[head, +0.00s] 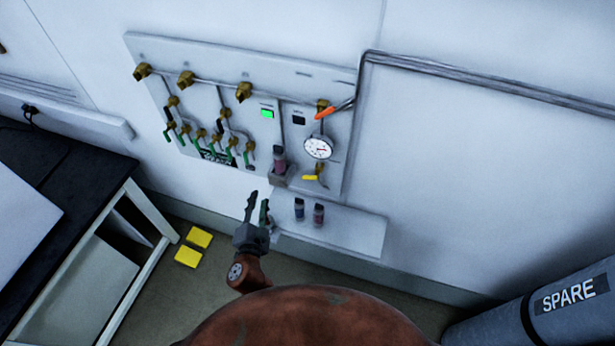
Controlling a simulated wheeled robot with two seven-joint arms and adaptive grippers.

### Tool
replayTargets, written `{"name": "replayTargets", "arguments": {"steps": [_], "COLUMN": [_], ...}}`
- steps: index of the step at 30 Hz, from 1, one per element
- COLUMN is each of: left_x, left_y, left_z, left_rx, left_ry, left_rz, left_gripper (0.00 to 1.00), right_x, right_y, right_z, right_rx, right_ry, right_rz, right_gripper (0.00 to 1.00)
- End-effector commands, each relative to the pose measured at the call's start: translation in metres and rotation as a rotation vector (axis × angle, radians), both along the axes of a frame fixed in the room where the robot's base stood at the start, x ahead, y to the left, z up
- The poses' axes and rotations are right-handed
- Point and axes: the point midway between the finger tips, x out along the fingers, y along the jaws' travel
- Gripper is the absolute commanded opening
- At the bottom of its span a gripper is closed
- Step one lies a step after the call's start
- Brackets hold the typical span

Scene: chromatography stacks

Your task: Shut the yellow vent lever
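The yellow vent lever (310,177) is on a brass valve low on the right part of the wall panel (340,170), below the round gauge (318,147). Its handle points left from the valve, roughly level in the picture. My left gripper (259,199) is below and left of the lever, in front of the panel's lower edge. Its two dark fingers are apart, with nothing seen between them, and it does not touch the lever. My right gripper is not in view.
An orange-handled lever (335,109) is above the gauge. A dark red-capped vial (280,161) sits in a holder left of the yellow lever. Two vials (299,208) (319,214) stand on the shelf (355,235) below. Several green levers line the panel's left. A SPARE cylinder (560,305) is at lower right.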

Motion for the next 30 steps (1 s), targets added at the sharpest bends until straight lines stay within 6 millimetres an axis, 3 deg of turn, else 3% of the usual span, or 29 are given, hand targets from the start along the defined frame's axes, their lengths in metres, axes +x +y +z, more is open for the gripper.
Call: {"name": "replayTargets", "arguments": {"steps": [1,6,9,14,24,30], "left_x": [0.005,0.008,0.006,0.016,0.065,0.077], "left_y": [-0.022,-0.093,-0.121,-0.136,-0.151,-0.154], "left_z": [0.008,0.027,0.032,0.035,0.034,0.034], "left_rx": [0.037,0.153,0.200,0.220,0.217,0.216], "left_ry": [-0.040,-0.161,-0.204,-0.223,-0.220,-0.219], "left_rz": [-0.054,-0.229,-0.299,-0.327,-0.324,-0.323], "left_gripper": [0.26,0.26,0.26,0.26,0.26,0.26], "right_x": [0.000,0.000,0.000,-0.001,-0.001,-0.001], "right_y": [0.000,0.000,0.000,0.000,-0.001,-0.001], "right_z": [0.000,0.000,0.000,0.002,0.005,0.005], "right_rx": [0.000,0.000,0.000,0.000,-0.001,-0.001], "right_ry": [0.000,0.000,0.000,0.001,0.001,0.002], "right_rz": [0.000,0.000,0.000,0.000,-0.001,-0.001], "right_gripper": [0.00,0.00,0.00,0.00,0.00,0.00]}}
